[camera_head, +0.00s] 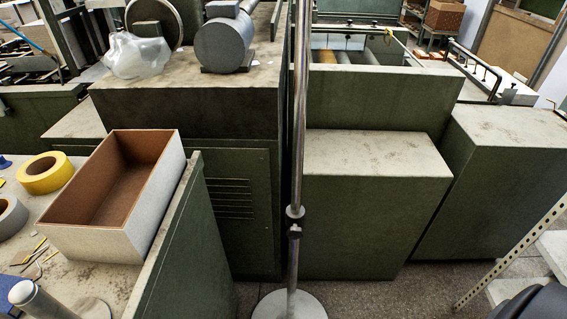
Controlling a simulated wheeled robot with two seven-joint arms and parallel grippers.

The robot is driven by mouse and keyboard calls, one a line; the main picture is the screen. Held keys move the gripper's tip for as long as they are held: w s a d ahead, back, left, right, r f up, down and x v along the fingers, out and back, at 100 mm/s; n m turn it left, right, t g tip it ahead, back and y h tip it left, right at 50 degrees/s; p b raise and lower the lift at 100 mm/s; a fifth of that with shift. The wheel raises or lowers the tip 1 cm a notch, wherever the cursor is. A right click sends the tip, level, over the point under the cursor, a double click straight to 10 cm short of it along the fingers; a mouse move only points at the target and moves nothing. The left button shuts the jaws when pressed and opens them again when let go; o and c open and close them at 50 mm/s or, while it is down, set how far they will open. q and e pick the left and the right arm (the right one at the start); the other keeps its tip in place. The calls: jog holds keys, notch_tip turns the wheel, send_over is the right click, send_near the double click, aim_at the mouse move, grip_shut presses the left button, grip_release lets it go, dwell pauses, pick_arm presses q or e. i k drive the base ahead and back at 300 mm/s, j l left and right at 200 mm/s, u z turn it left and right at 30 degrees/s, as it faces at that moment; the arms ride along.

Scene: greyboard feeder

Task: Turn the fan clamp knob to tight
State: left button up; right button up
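A tall shiny metal pole (301,110) stands upright in the middle of the view on a round pale base (290,306). Neither of my grippers is in view.
Green machine cabinets (375,185) stand close behind the pole. At left, a bench holds an open white box (112,232) and a yellow tape roll (45,173). A perforated metal shelf post (512,250) is at right. Some grey floor (400,300) is free.

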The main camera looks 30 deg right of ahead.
aim_at(294, 232)
jog(key=z, duration=1.05)
